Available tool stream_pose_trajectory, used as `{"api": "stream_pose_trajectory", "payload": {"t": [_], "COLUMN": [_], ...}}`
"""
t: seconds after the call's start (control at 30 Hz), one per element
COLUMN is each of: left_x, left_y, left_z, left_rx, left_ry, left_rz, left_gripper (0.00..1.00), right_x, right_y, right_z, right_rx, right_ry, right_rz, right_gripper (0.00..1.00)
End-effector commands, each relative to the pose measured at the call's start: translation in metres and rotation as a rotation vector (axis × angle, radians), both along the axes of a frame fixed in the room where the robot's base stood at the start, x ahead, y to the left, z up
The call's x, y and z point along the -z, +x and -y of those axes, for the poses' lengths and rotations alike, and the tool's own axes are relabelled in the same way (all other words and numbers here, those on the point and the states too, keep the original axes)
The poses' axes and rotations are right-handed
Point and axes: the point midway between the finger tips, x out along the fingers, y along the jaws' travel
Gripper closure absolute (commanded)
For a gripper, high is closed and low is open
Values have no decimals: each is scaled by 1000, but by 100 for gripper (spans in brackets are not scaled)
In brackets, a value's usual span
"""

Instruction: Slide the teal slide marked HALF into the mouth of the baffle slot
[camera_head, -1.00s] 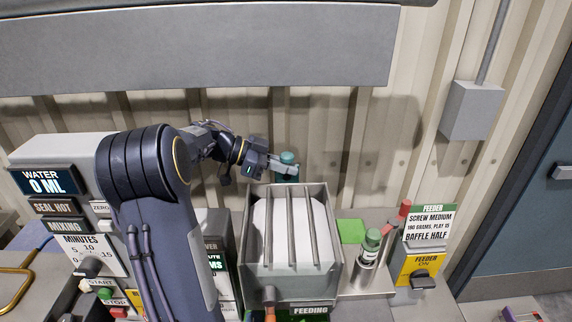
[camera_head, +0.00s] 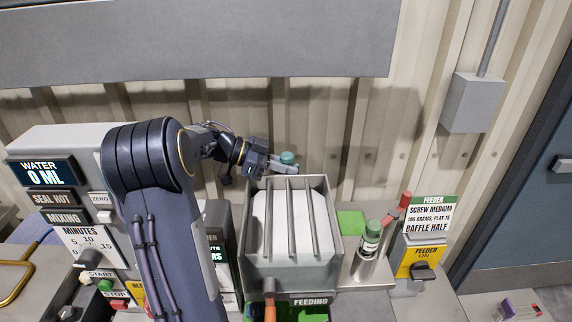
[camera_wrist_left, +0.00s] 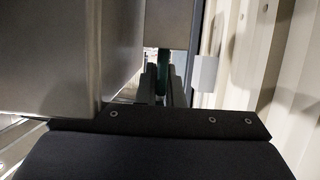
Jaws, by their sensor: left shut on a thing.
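The teal slide (camera_head: 287,158) shows as a small teal top between the fingertips of my left gripper (camera_head: 285,167), behind the grated hopper. My left gripper is shut on it. In the left wrist view the teal slide (camera_wrist_left: 161,84) is a thin dark teal strip between the two fingers (camera_wrist_left: 163,88), beside a grey housing wall. The HALF marking cannot be read. The mouth of the baffle slot cannot be made out; the hopper and gripper hide that area in the head view. My right gripper is not in view.
The grey hopper (camera_head: 334,230) with bars over a white sack stands just in front of my left gripper. The corrugated wall (camera_head: 350,150) is close behind. To the right are a green block (camera_head: 351,222), a green-capped bottle (camera_head: 371,236) and a feeder sign (camera_head: 430,215) reading BAFFLE HALF.

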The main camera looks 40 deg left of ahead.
Motion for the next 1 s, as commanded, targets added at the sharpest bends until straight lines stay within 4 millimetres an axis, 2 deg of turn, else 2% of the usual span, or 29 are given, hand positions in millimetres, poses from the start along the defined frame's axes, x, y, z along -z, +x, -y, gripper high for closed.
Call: {"api": "stream_pose_trajectory", "payload": {"t": [0.17, 0.2, 0.37, 0.7, 0.83, 0.93, 1.0], "left_x": [5, 4, 5, 3, -15, -31, -44], "left_y": [0, 0, 0, -1, 0, 2, -9], "left_z": [0, 0, 0, 1, 1, -1, 8], "left_rx": [0, 0, 1, 4, 4, 2, 2], "left_ry": [0, 0, 0, -2, -2, 3, 1], "left_rz": [0, 0, -2, -5, -2, 8, 8], "left_gripper": [100, 88, 68, 68, 68, 68, 68], "right_x": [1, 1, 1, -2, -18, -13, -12], "right_y": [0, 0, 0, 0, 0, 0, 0], "right_z": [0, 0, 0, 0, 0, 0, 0], "right_rx": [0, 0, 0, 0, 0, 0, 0], "right_ry": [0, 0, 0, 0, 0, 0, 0], "right_rz": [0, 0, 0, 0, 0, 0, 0], "right_gripper": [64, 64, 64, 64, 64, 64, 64]}}
